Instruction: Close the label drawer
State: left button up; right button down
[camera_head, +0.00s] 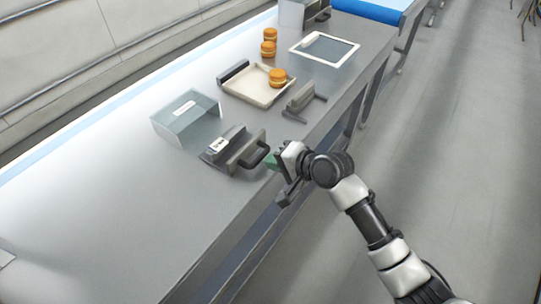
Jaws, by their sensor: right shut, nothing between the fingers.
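The label drawer (238,155) is a grey tray with a dark handle (256,151) on its front. It stands pulled out of a pale grey-blue box (187,122) on the table. A small white label piece with dark print (219,144) lies in it. My right gripper (273,161) is shut and empty, just right of the handle near the table's front edge. I cannot tell whether its tips touch the handle. My left gripper is not in view.
A white-framed panel (325,48) lies farther back. The table's near left part (110,215) is clear.

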jog(key=shift+w+a+f, duration=0.15)
jog(key=shift+w+a, duration=0.2)
jog(key=shift+a, duration=0.1)
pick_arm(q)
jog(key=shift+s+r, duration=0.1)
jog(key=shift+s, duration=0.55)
